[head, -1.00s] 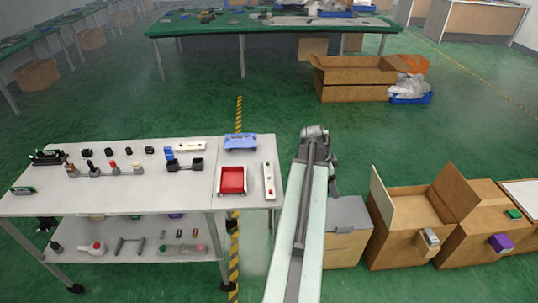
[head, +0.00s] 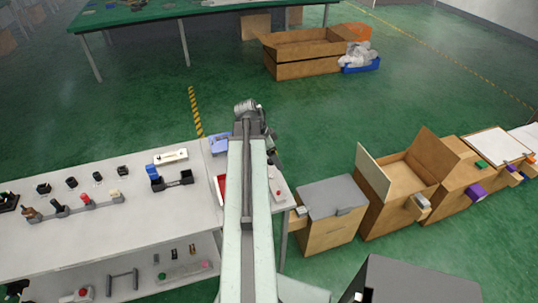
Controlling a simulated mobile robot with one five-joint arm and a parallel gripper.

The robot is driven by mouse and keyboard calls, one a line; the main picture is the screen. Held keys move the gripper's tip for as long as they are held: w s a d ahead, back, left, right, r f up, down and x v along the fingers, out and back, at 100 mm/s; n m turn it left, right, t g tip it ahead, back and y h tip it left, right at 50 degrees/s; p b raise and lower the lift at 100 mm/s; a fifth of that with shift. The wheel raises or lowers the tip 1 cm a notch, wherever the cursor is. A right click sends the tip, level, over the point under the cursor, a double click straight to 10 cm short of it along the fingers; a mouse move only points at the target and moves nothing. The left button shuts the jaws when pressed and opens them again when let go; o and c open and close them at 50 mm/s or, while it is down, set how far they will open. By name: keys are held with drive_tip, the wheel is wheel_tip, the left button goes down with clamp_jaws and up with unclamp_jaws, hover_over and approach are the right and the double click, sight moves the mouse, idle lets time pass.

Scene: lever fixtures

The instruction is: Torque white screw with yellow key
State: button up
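A grey rack (head: 70,210) on the white table holds a row of small knobbed pieces. The pale one at its right end (head: 115,194) may be the white screw, but it is too small to be sure. I cannot make out a yellow key. My arm reaches forward over the right part of the table. The end of my arm, with my gripper (head: 272,152), is above the table's far right part. Its fingers are too small and partly hidden, so I cannot tell whether they are open or hold anything.
A red tray (head: 222,186) is mostly hidden behind my arm. A blue item (head: 219,144), a white block (head: 171,157) and a black holder (head: 180,180) lie on the table. A grey-topped cabinet (head: 332,198) and an open box (head: 400,180) stand at right.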

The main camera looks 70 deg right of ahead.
drive_tip(key=shift+s+a+f+m+g, duration=0.1)
drive_tip(key=shift+a+m+g, duration=0.15)
drive_tip(key=shift+m, duration=0.45)
drive_tip(key=shift+s, duration=0.1)
wheel_tip(320, 180, down, 5)
drive_tip(key=b, duration=0.5)
drive_tip(key=shift+f+b, duration=0.2)
drive_tip(key=shift+b, duration=0.1)
drive_tip(key=o, duration=1)
drive_tip(key=c, duration=1.1)
